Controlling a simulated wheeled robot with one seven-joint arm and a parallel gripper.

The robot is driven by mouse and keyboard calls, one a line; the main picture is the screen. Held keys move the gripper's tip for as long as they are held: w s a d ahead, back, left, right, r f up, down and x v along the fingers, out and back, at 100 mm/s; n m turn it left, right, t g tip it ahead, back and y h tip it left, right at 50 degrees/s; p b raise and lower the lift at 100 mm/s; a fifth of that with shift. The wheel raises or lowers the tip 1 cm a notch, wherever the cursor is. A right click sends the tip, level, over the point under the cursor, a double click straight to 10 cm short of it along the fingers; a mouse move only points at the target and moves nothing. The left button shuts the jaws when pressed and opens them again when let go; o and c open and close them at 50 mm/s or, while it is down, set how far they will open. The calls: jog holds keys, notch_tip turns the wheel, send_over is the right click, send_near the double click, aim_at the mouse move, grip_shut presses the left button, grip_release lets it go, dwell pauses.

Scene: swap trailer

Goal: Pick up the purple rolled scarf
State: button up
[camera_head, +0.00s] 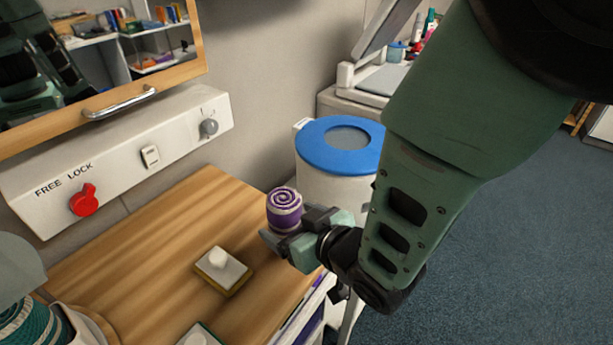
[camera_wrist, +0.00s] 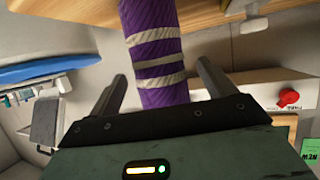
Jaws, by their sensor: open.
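The purple rolled scarf (camera_head: 285,205) stands upright near the right edge of the wooden counter, its spiral end facing up. My gripper (camera_head: 284,236) is at the scarf, low on its side. In the wrist view the scarf (camera_wrist: 155,50), purple with pale bands, runs between the two fingers of my gripper (camera_wrist: 162,82). The fingers are open, with a gap on each side of the scarf. The scarf's lower part is partly hidden by my gripper in the head view.
On the wooden counter (camera_head: 150,260) lies a yellow-edged block with a white knob (camera_head: 222,268). A white bin with a blue lid (camera_head: 318,150) stands just behind the scarf. A wall panel with a red knob (camera_head: 84,200) runs along the back. Bare counter lies left of the scarf.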

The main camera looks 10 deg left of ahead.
jog(key=shift+x, duration=1.4)
jog(key=c, duration=1.1)
jog(key=shift+r, duration=0.15)
